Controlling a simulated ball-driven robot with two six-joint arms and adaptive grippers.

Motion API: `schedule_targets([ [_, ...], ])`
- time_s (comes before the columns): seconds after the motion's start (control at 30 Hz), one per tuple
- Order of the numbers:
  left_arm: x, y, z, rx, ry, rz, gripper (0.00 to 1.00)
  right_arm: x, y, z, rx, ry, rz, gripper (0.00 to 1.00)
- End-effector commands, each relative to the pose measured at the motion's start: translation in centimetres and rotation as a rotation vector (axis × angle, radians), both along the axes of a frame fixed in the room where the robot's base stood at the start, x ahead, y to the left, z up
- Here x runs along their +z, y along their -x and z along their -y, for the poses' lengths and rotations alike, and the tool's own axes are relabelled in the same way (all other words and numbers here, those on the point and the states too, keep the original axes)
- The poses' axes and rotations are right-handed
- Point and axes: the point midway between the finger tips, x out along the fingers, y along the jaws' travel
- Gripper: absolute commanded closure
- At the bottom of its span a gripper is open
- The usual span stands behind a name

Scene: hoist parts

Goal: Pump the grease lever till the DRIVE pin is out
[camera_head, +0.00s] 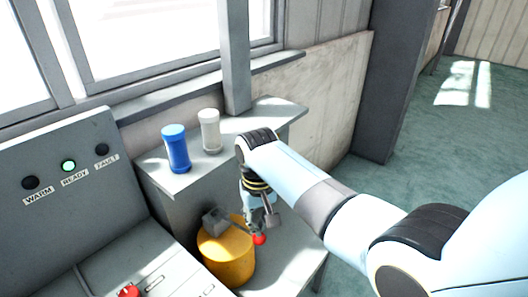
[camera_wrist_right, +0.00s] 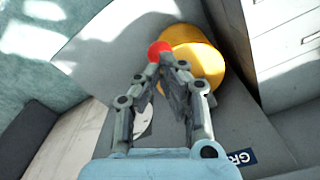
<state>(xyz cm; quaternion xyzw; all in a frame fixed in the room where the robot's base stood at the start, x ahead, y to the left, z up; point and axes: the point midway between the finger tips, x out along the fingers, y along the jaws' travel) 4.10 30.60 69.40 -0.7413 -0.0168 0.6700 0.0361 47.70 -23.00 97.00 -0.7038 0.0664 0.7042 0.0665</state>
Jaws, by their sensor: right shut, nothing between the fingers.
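The grease pump is a yellow cylinder (camera_head: 226,256) with a grey block (camera_head: 215,221) on top, standing on a low grey surface. Its lever ends in a red knob (camera_head: 260,239) at the pump's right side. My right gripper (camera_head: 257,222) points down just above the knob. In the right wrist view its fingers (camera_wrist_right: 170,72) are closed together with nothing between them. The red knob (camera_wrist_right: 160,51) shows just beyond the fingertips, in front of the yellow cylinder (camera_wrist_right: 198,62); whether they touch is unclear. I cannot make out a DRIVE pin. My left gripper is out of view.
A blue canister (camera_head: 175,149) and a white canister (camera_head: 210,131) stand on the grey ledge (camera_head: 260,119) behind. A sloped panel (camera_head: 66,160) at left has WARM, READY and FAULT lamps; READY glows green. A red button (camera_head: 129,291) sits below. Open floor lies right.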

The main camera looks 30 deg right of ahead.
Motion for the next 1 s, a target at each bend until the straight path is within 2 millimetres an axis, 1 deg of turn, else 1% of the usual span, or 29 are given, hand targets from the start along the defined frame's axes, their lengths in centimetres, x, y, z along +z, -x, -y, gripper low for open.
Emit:
schedule_targets([
  [0.33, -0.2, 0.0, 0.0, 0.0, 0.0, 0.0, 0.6, -0.2, 0.0, 0.0, 0.0, 0.0, 0.0, 1.0],
  [1.0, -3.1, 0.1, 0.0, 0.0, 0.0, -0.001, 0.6, -4.3, -0.4, -0.2, 0.0, 0.0, 0.0, 1.0],
])
